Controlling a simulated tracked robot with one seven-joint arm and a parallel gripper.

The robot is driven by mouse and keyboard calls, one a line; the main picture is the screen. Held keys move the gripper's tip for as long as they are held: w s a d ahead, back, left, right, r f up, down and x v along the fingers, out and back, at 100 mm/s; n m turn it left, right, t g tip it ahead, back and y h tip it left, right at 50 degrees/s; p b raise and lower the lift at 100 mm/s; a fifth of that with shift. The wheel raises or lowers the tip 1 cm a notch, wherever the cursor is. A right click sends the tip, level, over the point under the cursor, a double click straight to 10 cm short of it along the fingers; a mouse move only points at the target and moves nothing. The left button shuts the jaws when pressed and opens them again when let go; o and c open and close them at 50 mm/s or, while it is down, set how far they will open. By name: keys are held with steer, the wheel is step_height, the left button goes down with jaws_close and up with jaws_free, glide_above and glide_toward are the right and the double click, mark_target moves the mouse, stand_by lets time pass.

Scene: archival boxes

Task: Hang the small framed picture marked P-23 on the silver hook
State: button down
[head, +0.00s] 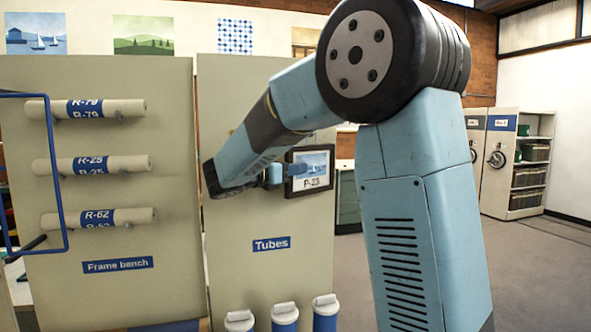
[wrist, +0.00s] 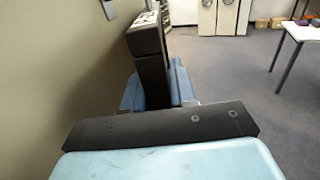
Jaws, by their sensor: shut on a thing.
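The small framed picture marked P-23 (head: 314,165) has a dark frame and a picture of sailboats. It is upright in front of the panel labelled Tubes, near its right edge. My gripper (head: 296,170) is shut on the left side of its frame. In the wrist view the dark frame (wrist: 148,40) stands edge-on between the blue fingers of my gripper (wrist: 158,88), with a gap to the panel on the left. A small grey piece (wrist: 108,8) on that panel may be the silver hook; I cannot tell. No hook is clear in the head view.
The Tubes panel (head: 265,285) stands beside the Frame bench panel (head: 70,295), which bears several rolls (head: 95,165). A blue bar frame (head: 50,96) is at the far left. Capped blue tubes (head: 285,318) stand below. A table (wrist: 300,31) is at right in the wrist view; floor between is clear.

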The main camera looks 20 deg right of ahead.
steer(key=c, duration=0.8)
jaws_free()
steer(key=shift+a, duration=0.15)
steer(key=v, duration=1.3)
steer(key=s+d+f+m+g+y, duration=0.2)
steer(key=s+d+f+m+y, duration=0.15)
steer(key=s+d, duration=0.35)
steer(key=s+d+f+m+g+y, duration=0.3)
steer(key=s+d+m+y, duration=0.15)
steer(key=s+d, duration=0.2)
steer(key=shift+s+a+f+m+t+y, duration=0.1)
steer(key=shift+s+f+m+t+y, duration=0.45)
steer(key=shift+s+f+m+y, duration=1.3)
steer(key=shift+s+a+f+m+t+y, duration=0.1)
steer(key=shift+s+f+m+t+y, duration=0.65)
steer(key=shift+s+m, duration=2.25)
steer(key=shift+s+a+f+m+t+y, duration=0.1)
steer(key=shift+s+f+m+t+y, duration=0.2)
steer(key=shift+s+f+m+y, duration=1.2)
